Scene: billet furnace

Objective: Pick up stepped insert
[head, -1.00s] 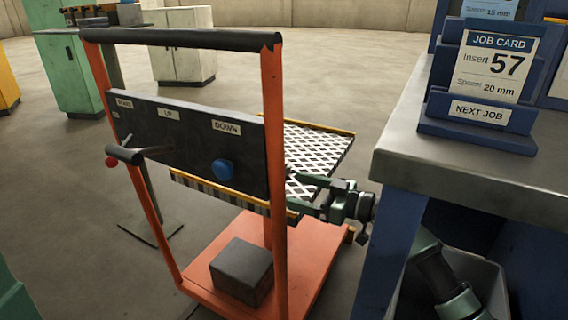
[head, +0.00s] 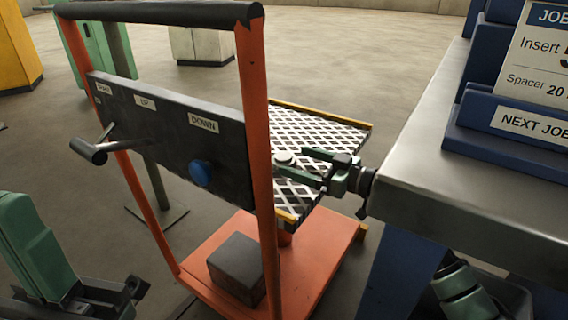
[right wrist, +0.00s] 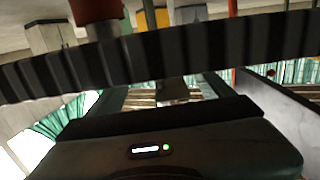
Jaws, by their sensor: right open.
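A small pale round piece (head: 285,158), which looks like the stepped insert, is on the lift cart's patterned platform (head: 325,133). Its steps are too small to make out. My right gripper (head: 290,161) reaches in from the right over the platform. Its green fingers are apart, with the piece at their tips; I cannot tell whether they touch it. In the right wrist view, a greyish block (right wrist: 172,91) shows between the fingers, partly hidden by a dark ribbed band. My left gripper (head: 125,298) is low at the left, its jaws unclear.
The cart's orange frame (head: 257,130) and dark control panel (head: 170,130) stand in front of the platform. A dark block (head: 237,266) sits on its orange base. The grey workbench (head: 470,205) with a job card (head: 540,55) is close at the right.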

